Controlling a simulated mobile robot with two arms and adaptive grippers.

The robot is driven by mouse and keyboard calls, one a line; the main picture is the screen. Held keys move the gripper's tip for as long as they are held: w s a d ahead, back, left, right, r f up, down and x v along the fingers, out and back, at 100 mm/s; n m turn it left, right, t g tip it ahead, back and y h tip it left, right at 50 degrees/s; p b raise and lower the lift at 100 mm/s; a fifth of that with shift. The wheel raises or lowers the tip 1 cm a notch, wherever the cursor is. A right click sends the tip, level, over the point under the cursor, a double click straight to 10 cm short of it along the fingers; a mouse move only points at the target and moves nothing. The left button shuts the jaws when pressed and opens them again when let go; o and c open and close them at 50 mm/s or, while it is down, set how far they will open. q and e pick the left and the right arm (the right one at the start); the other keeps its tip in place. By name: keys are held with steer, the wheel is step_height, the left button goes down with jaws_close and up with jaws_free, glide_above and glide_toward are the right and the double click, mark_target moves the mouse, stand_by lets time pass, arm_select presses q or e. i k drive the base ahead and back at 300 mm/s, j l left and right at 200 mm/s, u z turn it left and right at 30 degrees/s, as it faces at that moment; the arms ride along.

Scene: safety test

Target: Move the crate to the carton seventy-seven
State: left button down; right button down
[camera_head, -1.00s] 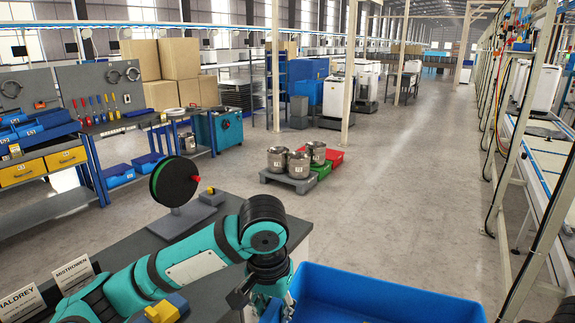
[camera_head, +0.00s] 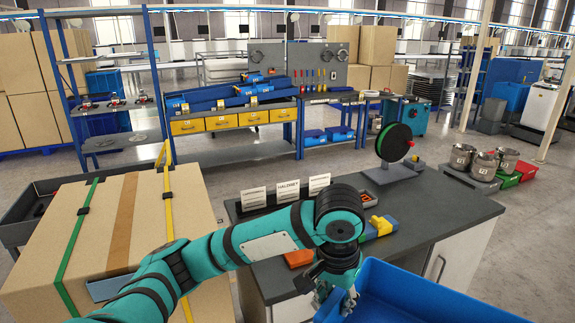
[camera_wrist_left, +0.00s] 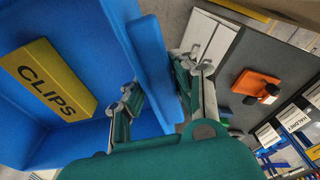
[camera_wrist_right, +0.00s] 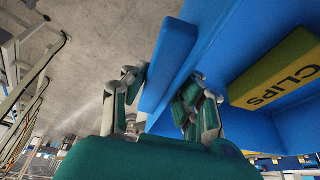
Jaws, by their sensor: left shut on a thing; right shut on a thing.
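The blue crate (camera_head: 425,298) is at the lower right of the head view, only partly in frame. My left gripper (camera_head: 335,298) is at its left rim. In the left wrist view my left gripper (camera_wrist_left: 158,100) has its fingers on both sides of the crate wall (camera_wrist_left: 152,75). In the right wrist view my right gripper (camera_wrist_right: 163,105) is shut on the opposite wall (camera_wrist_right: 172,65). A yellow block marked CLIPS (camera_wrist_left: 48,80) lies inside the crate. A large cardboard carton (camera_head: 185,195) with green and yellow straps stands at the left; I can read no number on it.
A dark-topped counter (camera_head: 440,205) stands just ahead, with name cards (camera_head: 287,191), an orange item (camera_head: 298,258) and a green-black disc on a stand (camera_head: 394,143). A workbench with yellow drawers (camera_head: 238,120) stands behind. Steel pots (camera_head: 462,157) stand at the right. Open floor shows between counter and workbench.

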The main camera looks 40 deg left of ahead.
mark_target(122, 232)
steer(key=k+u, duration=0.15)
steer(key=u, duration=0.25)
steer(key=k+u, duration=0.15)
steer(key=u, duration=0.25)
steer(key=k+j+u, duration=0.1)
steer(key=u, duration=0.3)
